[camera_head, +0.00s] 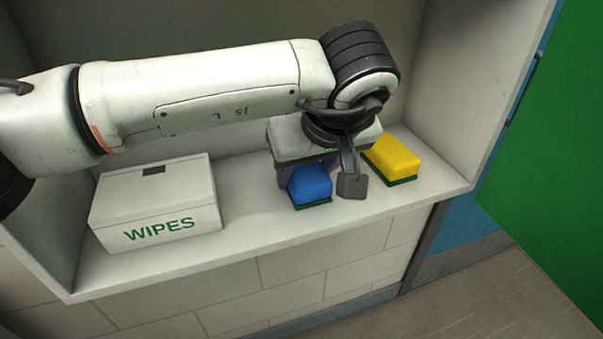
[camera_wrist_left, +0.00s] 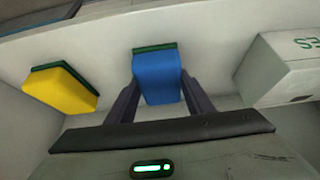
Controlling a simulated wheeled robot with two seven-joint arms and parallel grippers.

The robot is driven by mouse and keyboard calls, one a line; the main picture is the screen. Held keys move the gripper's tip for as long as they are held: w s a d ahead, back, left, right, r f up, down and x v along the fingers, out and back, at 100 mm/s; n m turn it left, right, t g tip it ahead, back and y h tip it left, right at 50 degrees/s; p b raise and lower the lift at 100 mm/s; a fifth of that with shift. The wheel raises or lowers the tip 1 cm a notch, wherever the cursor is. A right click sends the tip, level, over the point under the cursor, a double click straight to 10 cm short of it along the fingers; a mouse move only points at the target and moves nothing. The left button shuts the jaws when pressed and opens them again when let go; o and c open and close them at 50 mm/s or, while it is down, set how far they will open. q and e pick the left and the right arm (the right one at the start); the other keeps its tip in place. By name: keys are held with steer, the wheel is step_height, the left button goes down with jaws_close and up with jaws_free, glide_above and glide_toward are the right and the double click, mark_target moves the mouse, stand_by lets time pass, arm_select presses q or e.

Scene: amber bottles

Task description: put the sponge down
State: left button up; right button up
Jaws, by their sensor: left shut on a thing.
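A blue sponge (camera_head: 311,184) with a dark green scouring layer underneath is at the shelf, near its front edge. My left gripper (camera_head: 309,178) reaches in from above and behind and is shut on this blue sponge. In the left wrist view the blue sponge (camera_wrist_left: 157,80) sits between the two dark fingers. The sponge is upright, its green side down, at or very near the shelf surface; I cannot tell whether it touches. A yellow sponge (camera_head: 392,157) with a green underside stands apart on the right. My right gripper is not in view.
A white box marked WIPES (camera_head: 155,204) stands on the shelf (camera_head: 250,217) at the left, with bare shelf between it and the blue sponge. A side wall closes the shelf at the right. A green panel (camera_head: 548,185) is beyond it.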

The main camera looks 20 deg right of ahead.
arm_select(q)
steer(key=o, duration=1.5)
steer(key=shift+f, duration=0.25)
steer(key=b+v, duration=0.1)
steer(key=v, duration=0.9)
steer(key=shift+s+a+r+b, duration=0.1)
steer(key=shift+s+a+b, duration=0.05)
steer(key=shift+s+b, duration=0.2)
